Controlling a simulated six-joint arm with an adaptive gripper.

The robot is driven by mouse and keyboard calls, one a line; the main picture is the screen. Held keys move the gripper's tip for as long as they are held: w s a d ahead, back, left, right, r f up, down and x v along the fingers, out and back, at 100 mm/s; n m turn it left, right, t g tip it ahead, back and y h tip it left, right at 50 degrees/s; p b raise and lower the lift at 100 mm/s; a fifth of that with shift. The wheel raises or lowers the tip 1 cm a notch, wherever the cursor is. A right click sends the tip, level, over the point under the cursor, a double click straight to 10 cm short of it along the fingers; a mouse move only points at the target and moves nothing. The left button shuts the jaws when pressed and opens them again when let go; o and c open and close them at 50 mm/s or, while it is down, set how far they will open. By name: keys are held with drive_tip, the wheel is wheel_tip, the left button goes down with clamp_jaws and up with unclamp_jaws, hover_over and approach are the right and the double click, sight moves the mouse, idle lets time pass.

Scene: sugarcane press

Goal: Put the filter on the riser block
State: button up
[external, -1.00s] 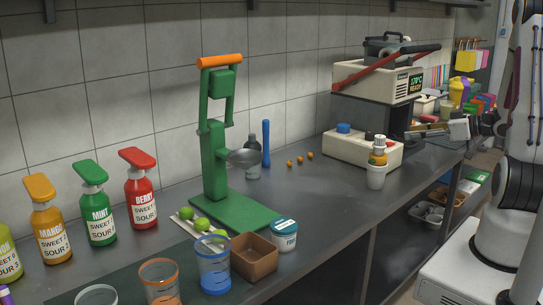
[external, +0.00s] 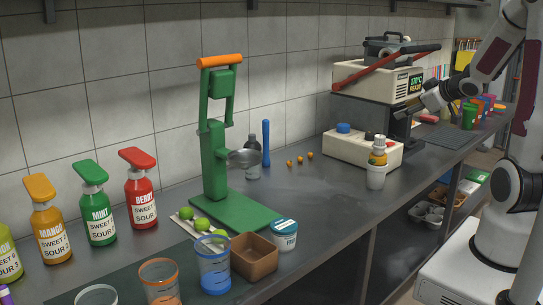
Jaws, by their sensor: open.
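My gripper (external: 406,112) is at the right, close to the front of the beige machine, pointing down to the left. Its jaws are open and I see nothing held in them. No thing is clearly recognisable as the filter. I cannot make out the riser block with certainty either.
A beige machine (external: 372,82) with a red-handled lever stands beside my gripper. A low white box (external: 350,148) and a white cup (external: 376,178) with a bottle are below it. Coloured cups (external: 469,116) stand at the right. The middle counter (external: 320,205) is mostly clear.

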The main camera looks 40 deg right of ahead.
drive_tip(key=s+a+r+m+g+y, duration=0.1)
drive_tip(key=s+a+g, duration=0.1)
drive_tip(key=s+a, duration=0.8)
drive_tip(key=s+a+r+g+y, duration=0.1)
drive_tip(key=s+a+g+y, duration=0.1)
drive_tip(key=s+a, duration=0.8)
drive_tip(key=a+g, duration=0.1)
drive_tip(key=a, duration=0.4)
drive_tip(key=shift+a+r+m+g+y, duration=0.3)
drive_tip(key=shift+a+r+m, duration=0.05)
drive_tip(key=shift+r+m, duration=0.05)
